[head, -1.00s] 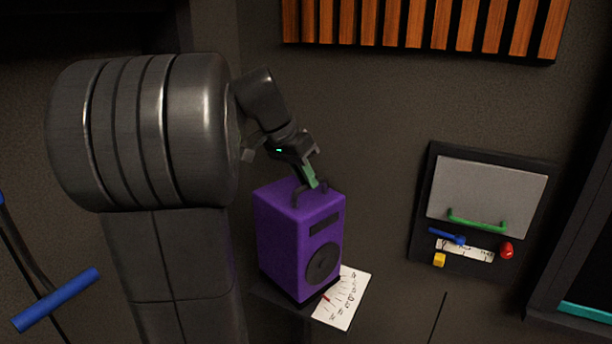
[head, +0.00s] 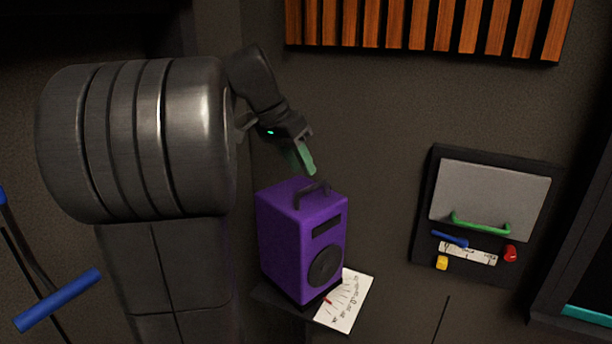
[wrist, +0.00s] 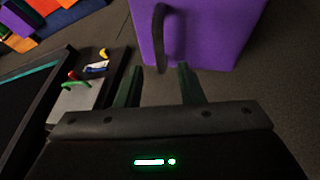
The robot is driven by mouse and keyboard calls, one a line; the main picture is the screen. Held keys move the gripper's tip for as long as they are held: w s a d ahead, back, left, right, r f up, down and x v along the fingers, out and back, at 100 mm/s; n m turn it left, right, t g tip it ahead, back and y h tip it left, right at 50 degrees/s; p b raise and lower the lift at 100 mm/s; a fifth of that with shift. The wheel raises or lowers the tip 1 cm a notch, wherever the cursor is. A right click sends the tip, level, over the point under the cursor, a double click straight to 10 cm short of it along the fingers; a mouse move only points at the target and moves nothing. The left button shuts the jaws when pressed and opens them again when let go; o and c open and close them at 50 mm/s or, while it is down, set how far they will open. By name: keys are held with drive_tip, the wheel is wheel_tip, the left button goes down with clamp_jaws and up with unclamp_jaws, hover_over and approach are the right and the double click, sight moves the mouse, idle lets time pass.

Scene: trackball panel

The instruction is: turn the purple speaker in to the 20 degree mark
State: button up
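The purple speaker (head: 290,235) stands upright on a small dark stand (head: 268,296), with a dark handle (head: 313,193) on its top. A white scale card (head: 346,304) with marks and a red pointer (head: 329,300) lies at its front foot; its figures are too small to read surely. My gripper (head: 308,165) is above the speaker, apart from the handle. In the wrist view the speaker (wrist: 215,30) and its handle (wrist: 160,38) are ahead of my gripper (wrist: 160,82). Its two fingers are spread with nothing between them.
A wall panel (head: 425,225) at the right carries a grey plate with a green handle (head: 480,223), a blue lever (head: 450,239), a red knob (head: 510,253) and a yellow block (head: 441,263). Wooden slats (head: 425,25) hang above. A blue bar (head: 58,300) is at lower left.

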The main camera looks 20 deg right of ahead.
drive_tip(key=v, duration=0.3)
drive_tip(key=x, duration=0.7)
drive_tip(key=shift+d+f, duration=0.15)
drive_tip(key=shift+f, duration=0.15)
drive_tip(key=shift+d+n, duration=0.1)
drive_tip(key=shift+n, duration=0.3)
